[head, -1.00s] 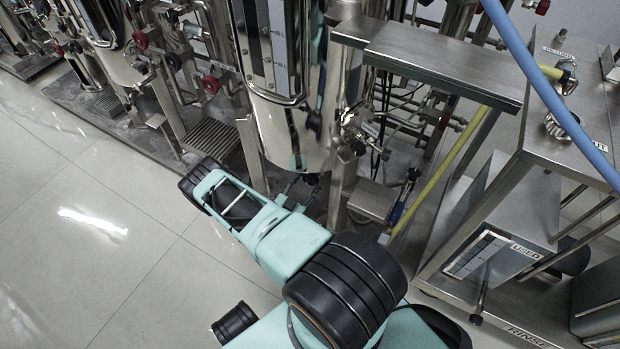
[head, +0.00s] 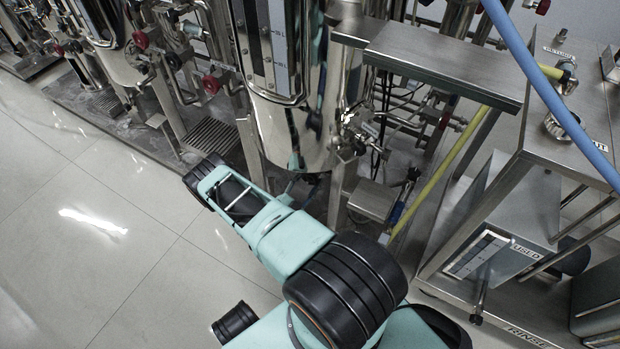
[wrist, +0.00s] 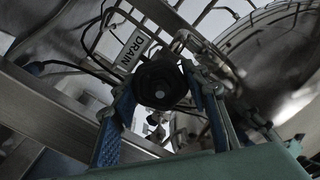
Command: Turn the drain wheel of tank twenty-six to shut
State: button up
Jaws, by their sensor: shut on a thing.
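The drain wheel (wrist: 160,84) is a small dark round knob in the middle of the wrist view, beside a white "DRAIN" label (wrist: 134,50). My gripper (wrist: 163,92) has its blue-padded fingers on both sides of the wheel and is shut on it. In the head view my arm reaches low under a polished steel tank (head: 290,130), and the wheel and fingertips are hidden there. No tank number is readable, and I cannot tell how far the wheel is turned.
A steel frame (head: 445,62) with a blue hose (head: 545,85) and a yellow tube (head: 440,170) stands to the right. Steel legs and pipework crowd the tank's underside. More tanks with red valve handles (head: 210,85) stand at left. The tiled floor (head: 90,215) at left is clear.

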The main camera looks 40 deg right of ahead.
jog(key=m, duration=0.4)
jog(key=shift+d+m, duration=0.1)
jog(key=shift+m, duration=0.3)
jog(key=m, duration=0.3)
jog(key=shift+m+p, duration=0.3)
jog(key=m, duration=0.3)
jog(key=shift+m+p, duration=0.3)
jog(key=shift+p, duration=0.05)
jog(key=m+p, duration=0.1)
jog(key=m, duration=0.2)
jog(key=shift+r+m, duration=0.1)
jog(key=shift+m, duration=0.2)
jog(key=m+p, duration=0.1)
jog(key=m, duration=0.2)
jog(key=shift+m, duration=0.3)
jog(key=m+p, duration=0.2)
jog(key=m, duration=0.2)
jog(key=shift+m, duration=0.3)
jog(key=m, duration=0.3)
jog(key=shift+s+d+m, duration=0.1)
jog(key=shift+m, duration=0.9)
